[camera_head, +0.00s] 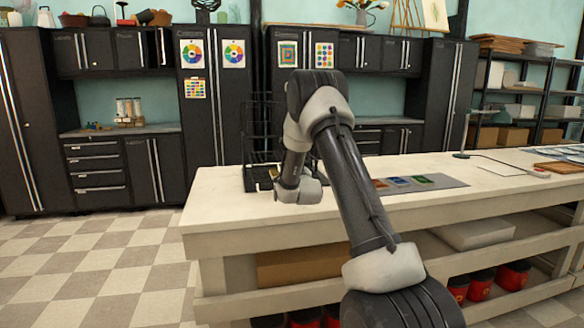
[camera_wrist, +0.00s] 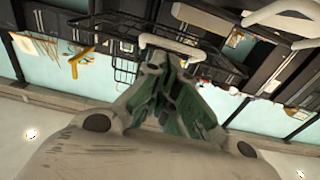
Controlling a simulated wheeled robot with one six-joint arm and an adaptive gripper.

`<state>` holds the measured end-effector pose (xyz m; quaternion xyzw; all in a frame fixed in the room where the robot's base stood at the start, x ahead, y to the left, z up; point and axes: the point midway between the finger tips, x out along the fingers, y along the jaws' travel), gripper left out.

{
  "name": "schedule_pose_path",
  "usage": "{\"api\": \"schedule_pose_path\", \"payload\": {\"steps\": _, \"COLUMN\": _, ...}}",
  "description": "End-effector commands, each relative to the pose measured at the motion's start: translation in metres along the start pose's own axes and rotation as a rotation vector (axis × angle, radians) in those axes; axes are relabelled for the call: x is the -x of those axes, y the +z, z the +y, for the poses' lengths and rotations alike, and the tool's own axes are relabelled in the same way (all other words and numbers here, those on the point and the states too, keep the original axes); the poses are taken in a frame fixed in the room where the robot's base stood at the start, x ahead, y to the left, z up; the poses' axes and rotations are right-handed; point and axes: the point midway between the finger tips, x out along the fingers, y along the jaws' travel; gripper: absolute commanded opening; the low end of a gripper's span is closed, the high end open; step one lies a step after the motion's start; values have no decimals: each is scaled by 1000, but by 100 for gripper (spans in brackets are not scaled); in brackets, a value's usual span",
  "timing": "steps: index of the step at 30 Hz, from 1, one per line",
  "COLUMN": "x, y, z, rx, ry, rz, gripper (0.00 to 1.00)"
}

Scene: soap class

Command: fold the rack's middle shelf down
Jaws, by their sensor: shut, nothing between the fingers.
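The rack (camera_head: 262,136) is a black wire frame at the left end of the pale bench, partly hidden behind my arm. In the wrist view its dark wires (camera_wrist: 112,62) cross the upper part of the picture, beyond my gripper. I cannot clearly pick out the middle shelf or its angle. My gripper (camera_wrist: 166,60) has its green-padded fingers together and holds nothing. A pale rounded bar (camera_wrist: 170,44) crosses right at the fingertips; I cannot tell whether they touch it. In the head view the gripper is mostly hidden behind my wrist, close to the rack.
The bench (camera_head: 225,205) runs to the right, with a grey mat (camera_head: 450,181) holding small coloured pieces. Dark cabinets (camera_head: 100,170) line the back wall. Red cans (camera_head: 513,275) stand on the lower bench shelf. The checkered floor at left is clear.

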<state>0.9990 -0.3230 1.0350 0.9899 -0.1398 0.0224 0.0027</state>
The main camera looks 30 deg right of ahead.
Motion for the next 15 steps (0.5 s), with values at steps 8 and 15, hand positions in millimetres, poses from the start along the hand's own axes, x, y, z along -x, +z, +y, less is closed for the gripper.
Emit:
{"api": "schedule_pose_path", "payload": {"steps": 8, "x": 2, "y": 0, "z": 0, "rx": 0, "ry": 0, "rz": 0, "gripper": 0}}
{"api": "schedule_pose_path", "payload": {"steps": 15, "x": 39, "y": 0, "z": 0, "rx": 0, "ry": 0, "rz": -2, "gripper": 0}}
